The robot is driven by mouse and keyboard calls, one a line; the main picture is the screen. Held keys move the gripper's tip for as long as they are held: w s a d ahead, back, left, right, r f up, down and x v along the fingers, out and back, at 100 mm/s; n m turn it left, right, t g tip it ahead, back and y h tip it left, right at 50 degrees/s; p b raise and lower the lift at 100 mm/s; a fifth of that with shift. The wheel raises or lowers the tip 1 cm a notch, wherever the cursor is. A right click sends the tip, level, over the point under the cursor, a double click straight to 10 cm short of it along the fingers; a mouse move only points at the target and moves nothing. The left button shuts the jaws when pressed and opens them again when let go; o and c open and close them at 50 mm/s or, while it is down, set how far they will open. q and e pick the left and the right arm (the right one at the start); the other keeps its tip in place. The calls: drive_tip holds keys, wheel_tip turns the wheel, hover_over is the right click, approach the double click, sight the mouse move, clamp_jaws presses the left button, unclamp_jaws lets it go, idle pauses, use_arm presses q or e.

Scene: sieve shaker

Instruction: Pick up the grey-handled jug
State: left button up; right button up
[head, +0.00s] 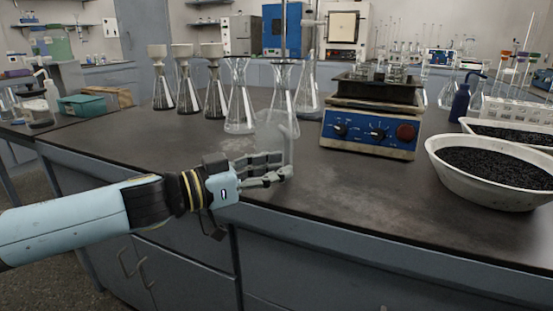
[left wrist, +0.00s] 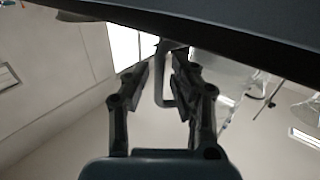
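The jug (head: 268,128) is clear and hard to make out. It stands near the front edge of the dark bench, with its grey handle (head: 290,148) on its right side. My left gripper (head: 272,172) is at the handle's lower part, its fingers pointing right. In the left wrist view the grey handle (left wrist: 160,90) shows as a curved bar between the two fingers of my left gripper (left wrist: 166,68). The fingers stand apart with some space around the handle, so they look open. Whether either finger touches it is unclear. My right gripper is in neither view.
Glass flasks (head: 240,105) stand behind the jug, some with funnels. A blue-fronted shaker (head: 370,130) is to the right. Bowls of black grains (head: 440,165) and a dark blue bottle (head: 460,103) are farther right. The bench left of the jug is mostly clear.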

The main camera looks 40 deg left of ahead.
use_arm(q)
drive_tip(key=shift+w+d+r+p, duration=0.2)
drive_tip(key=shift+w+p, duration=0.1)
drive_tip(key=shift+w, duration=0.15)
drive_tip(key=shift+w+d+r+p, duration=0.1)
drive_tip(key=shift+w+r+p, duration=0.15)
drive_tip(key=shift+w, duration=0.2)
drive_tip(key=shift+w+d+f, duration=0.25)
drive_tip(key=shift+w+f, duration=0.05)
drive_tip(key=shift+w, duration=0.1)
clamp_jaws()
